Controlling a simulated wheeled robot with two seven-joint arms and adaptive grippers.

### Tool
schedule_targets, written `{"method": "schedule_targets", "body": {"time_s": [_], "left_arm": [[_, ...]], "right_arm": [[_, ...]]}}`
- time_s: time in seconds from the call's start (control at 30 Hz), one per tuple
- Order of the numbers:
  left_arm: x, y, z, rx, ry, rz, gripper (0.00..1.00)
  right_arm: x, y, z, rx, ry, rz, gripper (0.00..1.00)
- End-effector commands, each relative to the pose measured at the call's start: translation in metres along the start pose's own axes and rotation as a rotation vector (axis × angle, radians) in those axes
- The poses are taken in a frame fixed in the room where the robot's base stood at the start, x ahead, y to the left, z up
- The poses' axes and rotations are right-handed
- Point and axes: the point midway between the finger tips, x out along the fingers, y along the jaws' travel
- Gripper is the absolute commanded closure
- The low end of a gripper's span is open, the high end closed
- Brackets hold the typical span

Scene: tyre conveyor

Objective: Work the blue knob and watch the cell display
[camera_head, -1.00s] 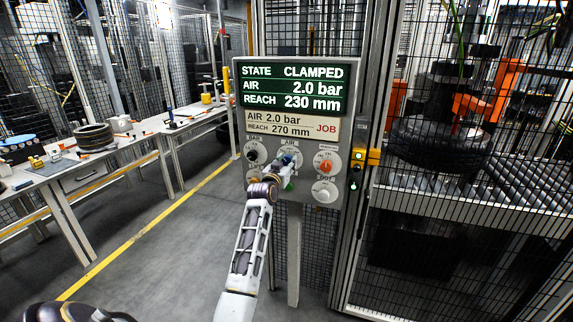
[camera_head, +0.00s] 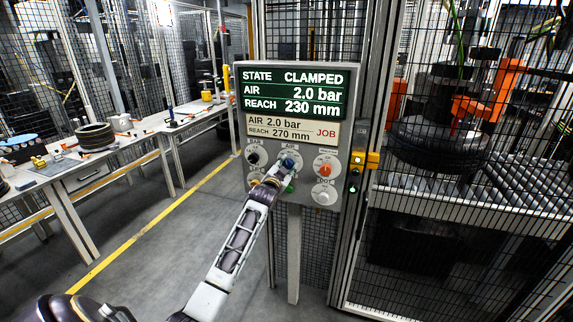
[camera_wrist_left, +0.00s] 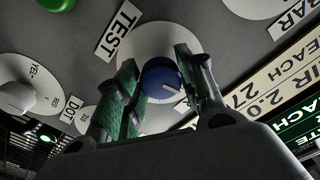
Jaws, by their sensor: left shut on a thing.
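The blue knob (camera_head: 289,161) is on the grey panel under the AIR label. In the left wrist view the blue knob (camera_wrist_left: 158,78) has a white pointer line and sits between the green finger pads. My left gripper (camera_head: 283,168) is shut on it and hides part of it in the head view. The cell display (camera_head: 294,91) reads STATE CLAMPED, AIR 2.0 bar, REACH 230 mm. The job card (camera_head: 291,128) below it reads AIR 2.0 bar, REACH 270 mm. My right gripper is not in view.
Close around the blue knob are a black knob (camera_head: 256,157), an orange knob (camera_head: 325,170), a white knob (camera_head: 323,196) and a green button (camera_head: 290,187). A mesh fence with a tyre (camera_head: 436,147) behind it is at the right. Benches (camera_head: 115,148) line the left.

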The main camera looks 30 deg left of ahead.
Motion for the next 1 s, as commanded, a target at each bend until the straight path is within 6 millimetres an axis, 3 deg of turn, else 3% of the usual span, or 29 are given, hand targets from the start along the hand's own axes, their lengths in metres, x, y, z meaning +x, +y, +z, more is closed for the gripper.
{"method": "schedule_targets", "body": {"time_s": [0.33, 0.87, 0.9, 1.0], "left_arm": [[0.000, -0.001, -0.001, 0.189, 0.000, 0.000, 0.85], [0.000, -0.001, -0.001, 0.221, 0.001, -0.001, 0.85], [0.000, -0.001, -0.001, 0.220, 0.001, -0.001, 0.58], [0.000, -0.001, -0.001, 0.220, 0.001, -0.001, 0.45]], "right_arm": [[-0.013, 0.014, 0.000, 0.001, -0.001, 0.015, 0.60], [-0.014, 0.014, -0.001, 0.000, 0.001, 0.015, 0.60], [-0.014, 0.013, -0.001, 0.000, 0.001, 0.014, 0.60], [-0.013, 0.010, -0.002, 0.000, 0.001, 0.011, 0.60]]}}
